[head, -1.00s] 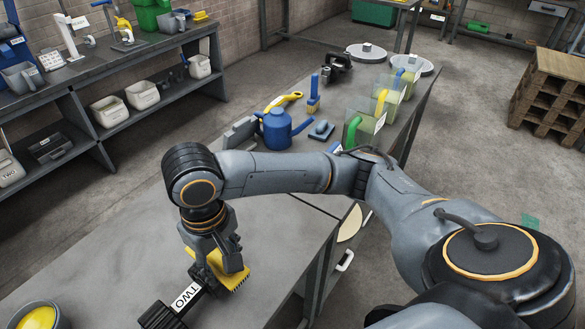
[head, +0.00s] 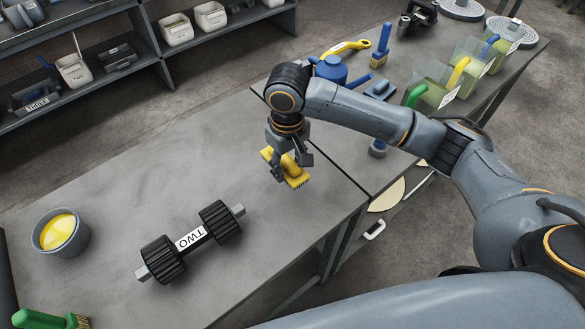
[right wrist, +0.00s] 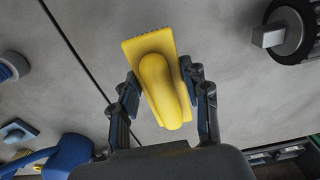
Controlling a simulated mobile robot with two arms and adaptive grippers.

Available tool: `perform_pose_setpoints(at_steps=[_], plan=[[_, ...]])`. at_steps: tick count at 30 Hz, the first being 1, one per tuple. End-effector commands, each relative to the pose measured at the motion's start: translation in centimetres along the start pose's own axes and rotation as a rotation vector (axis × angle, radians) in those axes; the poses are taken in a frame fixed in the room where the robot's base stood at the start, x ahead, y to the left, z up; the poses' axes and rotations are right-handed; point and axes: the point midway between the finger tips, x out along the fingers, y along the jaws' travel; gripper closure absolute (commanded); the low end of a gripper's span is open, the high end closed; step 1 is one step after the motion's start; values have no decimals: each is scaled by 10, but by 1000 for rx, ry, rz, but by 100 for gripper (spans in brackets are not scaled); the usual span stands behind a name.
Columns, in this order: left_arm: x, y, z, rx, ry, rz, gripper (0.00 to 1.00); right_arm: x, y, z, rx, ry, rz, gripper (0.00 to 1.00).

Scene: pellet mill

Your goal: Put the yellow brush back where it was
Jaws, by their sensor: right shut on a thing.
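The yellow brush (head: 296,181) is a block with short bristles and a rounded handle. My right gripper (head: 290,167) is shut on it near the far right end of the front table (head: 150,190), close to the seam with the neighbouring table. In the right wrist view the brush (right wrist: 156,78) sits between the two fingers (right wrist: 162,88), its handle facing the camera. It appears held above the grey surface, but the exact gap cannot be told. My left gripper is not in view.
A black roller labelled TWO (head: 190,241) and a bowl of yellow stuff (head: 60,232) stand on the front table. A green brush (head: 50,320) is at the lower left. Beyond the seam are a blue jug (head: 331,69), a blue-handled brush (head: 381,45) and handled bins (head: 432,94).

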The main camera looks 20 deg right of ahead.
Motion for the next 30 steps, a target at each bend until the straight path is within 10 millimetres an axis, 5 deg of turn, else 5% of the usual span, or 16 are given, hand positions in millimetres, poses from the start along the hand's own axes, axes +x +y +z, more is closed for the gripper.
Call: perform_pose_setpoints(at_steps=[6, 17, 29, 30], plan=[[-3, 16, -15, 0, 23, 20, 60, 21, 15, -12, 1, 2, 0, 100], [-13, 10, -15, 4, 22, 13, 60, 60, 23, -16, 0, 1, 1, 100], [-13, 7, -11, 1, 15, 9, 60, 66, 22, -16, 0, 2, -1, 100], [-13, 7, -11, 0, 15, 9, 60, 66, 22, -16, -1, 2, -1, 46]])
